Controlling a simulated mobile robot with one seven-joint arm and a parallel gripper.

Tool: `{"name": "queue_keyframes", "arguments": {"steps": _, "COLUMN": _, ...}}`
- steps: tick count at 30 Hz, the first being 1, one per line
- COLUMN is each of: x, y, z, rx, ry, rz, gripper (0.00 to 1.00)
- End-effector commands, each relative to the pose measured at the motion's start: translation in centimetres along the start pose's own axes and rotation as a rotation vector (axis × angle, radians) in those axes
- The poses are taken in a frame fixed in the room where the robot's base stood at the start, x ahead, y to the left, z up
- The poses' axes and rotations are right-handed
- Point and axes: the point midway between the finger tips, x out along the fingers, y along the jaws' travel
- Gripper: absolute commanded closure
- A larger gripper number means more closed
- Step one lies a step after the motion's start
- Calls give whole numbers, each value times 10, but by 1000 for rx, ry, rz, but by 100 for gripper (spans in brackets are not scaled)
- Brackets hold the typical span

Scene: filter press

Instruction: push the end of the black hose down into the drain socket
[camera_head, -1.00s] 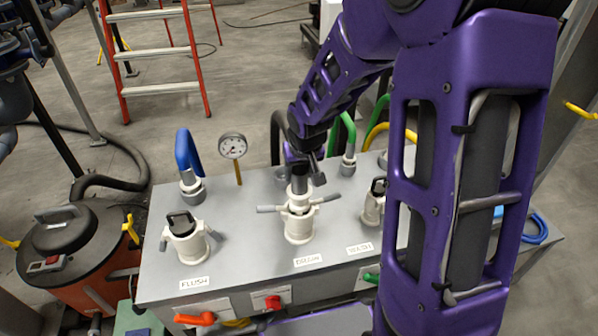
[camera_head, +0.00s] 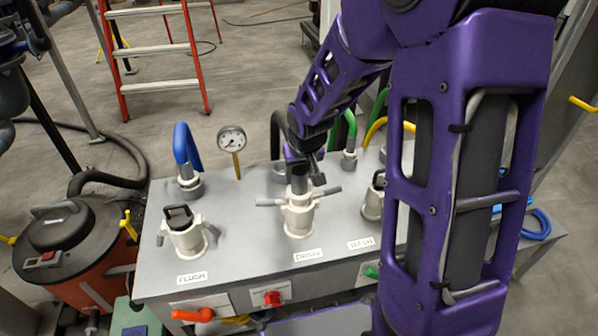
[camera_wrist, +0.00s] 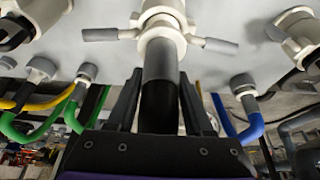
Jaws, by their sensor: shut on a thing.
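The drain socket (camera_head: 299,218) is a cream fitting on the grey bench top, behind a label that seems to read DRAIN. Its two grey-tipped levers stick out sideways, and it also shows in the wrist view (camera_wrist: 162,22). My gripper (camera_head: 303,165) is above the socket, shut on the black hose (camera_wrist: 158,108). In the wrist view, my gripper's (camera_wrist: 158,95) two dark fingers stand either side of the hose. The hose's grey end sleeve (camera_wrist: 161,62) is upright and lined up with the socket, its tip at the socket mouth. How deep it sits cannot be told.
The flush socket (camera_head: 187,238) stands left and the wash socket (camera_head: 373,205) right, both with black-handled plugs. A pressure gauge (camera_head: 232,140) and blue hose (camera_head: 185,148) stand behind left. Green (camera_head: 351,130) and yellow hoses are behind right. My arm hides the bench's right part.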

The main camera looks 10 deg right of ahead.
Motion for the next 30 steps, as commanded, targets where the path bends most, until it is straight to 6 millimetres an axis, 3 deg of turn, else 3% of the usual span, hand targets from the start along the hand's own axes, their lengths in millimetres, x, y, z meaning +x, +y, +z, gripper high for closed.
{"name": "queue_keyframes", "arguments": {"steps": 30, "x": 20, "y": 0, "z": 8, "rx": 0, "ry": 1, "rz": 0, "gripper": 100}}
